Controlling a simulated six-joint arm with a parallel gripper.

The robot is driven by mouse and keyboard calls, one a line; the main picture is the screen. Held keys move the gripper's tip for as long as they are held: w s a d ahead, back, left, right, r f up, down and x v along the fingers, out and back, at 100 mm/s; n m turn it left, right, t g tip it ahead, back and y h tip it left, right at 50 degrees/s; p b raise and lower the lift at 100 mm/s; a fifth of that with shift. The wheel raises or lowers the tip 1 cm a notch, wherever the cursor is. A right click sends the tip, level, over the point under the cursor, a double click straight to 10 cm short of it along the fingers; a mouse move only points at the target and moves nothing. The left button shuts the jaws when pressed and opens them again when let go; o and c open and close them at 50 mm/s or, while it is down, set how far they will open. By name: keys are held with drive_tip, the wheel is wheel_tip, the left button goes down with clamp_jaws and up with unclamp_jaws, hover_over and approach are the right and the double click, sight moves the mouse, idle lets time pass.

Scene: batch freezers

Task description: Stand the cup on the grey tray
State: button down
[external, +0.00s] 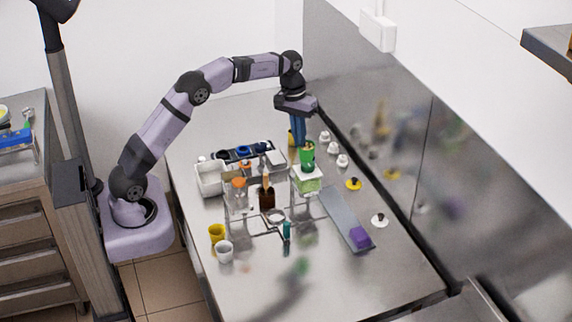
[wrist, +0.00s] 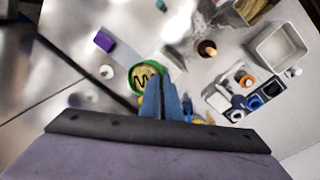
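A green cup (external: 307,155) with a yellowish inside is at the tips of my gripper (external: 301,143), above a white-topped green item. In the wrist view the cup (wrist: 134,75) shows its round rim, with a dark zigzag inside. The blue fingers (wrist: 158,88) are close together and overlap the cup's near edge, seemingly pinching its wall; the exact contact is hidden. A long grey tray-like plate (external: 341,213) lies to the right of the middle, with a purple block (external: 361,236) at its near end. The block also shows in the wrist view (wrist: 105,41).
A yellow cup (external: 216,232) and a white cup (external: 224,252) stand front left. A wire rack with bottles (external: 267,197) fills the middle. A white bin (external: 210,180) is behind it. Small white and yellow knobs (external: 353,184) line the right. The front table is clear.

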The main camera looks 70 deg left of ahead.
drive_tip(key=w+d+f+n+y+b, duration=0.1)
drive_tip(key=w+d+f+n+b, duration=0.3)
drive_tip(key=w+d+f+n, duration=0.55)
drive_tip(key=m+p, duration=0.2)
drive_tip(key=p, duration=0.1)
hover_over(337, 223)
drive_tip(key=shift+n+t, duration=0.25)
drive_tip(key=shift+t, duration=0.15)
drive_tip(key=shift+w+f, duration=0.1)
drive_tip(key=shift+f, duration=6.2)
drive_tip(key=shift+f+b, duration=0.2)
drive_tip(key=shift+b, duration=0.15)
drive_tip(key=c, duration=2)
unclamp_jaws()
drive_tip(key=shift+r, duration=0.2)
wheel_tip(337, 223, up, 12)
drive_tip(key=s+b, duration=0.1)
drive_tip(key=b, duration=0.1)
drive_tip(key=shift+s+a, duration=0.3)
drive_tip(key=shift+s, duration=0.05)
